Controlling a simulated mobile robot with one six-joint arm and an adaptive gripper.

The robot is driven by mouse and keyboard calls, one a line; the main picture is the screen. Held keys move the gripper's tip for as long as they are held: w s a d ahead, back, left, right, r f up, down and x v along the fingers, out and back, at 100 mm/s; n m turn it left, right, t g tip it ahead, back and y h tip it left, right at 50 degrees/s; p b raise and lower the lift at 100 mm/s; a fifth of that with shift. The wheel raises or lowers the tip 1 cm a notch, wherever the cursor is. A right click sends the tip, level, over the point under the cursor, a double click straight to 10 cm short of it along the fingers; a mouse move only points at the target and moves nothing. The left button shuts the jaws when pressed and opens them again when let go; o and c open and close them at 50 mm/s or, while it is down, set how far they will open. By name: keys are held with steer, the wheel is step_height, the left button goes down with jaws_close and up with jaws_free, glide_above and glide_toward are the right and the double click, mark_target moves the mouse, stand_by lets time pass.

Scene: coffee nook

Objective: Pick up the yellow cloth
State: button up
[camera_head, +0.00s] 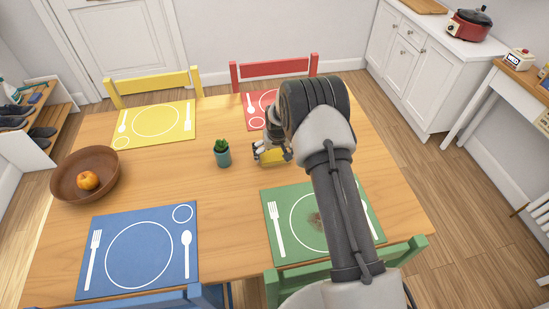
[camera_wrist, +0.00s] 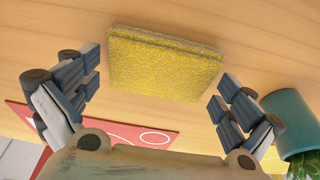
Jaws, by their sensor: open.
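The yellow cloth (camera_wrist: 163,65) is a folded, fuzzy rectangle lying on the wooden table. In the wrist view it sits ahead of and between the fingers of my gripper (camera_wrist: 157,87), apart from them. In the head view the cloth (camera_head: 272,157) shows as a small yellow patch right of the plant pot, partly hidden by my gripper (camera_head: 268,150). My gripper is open and empty, low over the table at the cloth.
A teal pot with a plant (camera_head: 223,154) stands close beside my gripper; it also shows in the wrist view (camera_wrist: 288,112). The wooden table (camera_head: 190,175) holds a brown bowl (camera_head: 62,183) with an orange fruit, a stained green placemat (camera_head: 285,245), and blue, yellow and red placemats.

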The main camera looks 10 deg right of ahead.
mark_target(275, 155)
steer(key=shift+c, duration=0.6)
steer(key=c, duration=0.7)
steer(key=shift+r, duration=0.1)
step_height(275, 155, up, 20)
steer(key=p, duration=0.5)
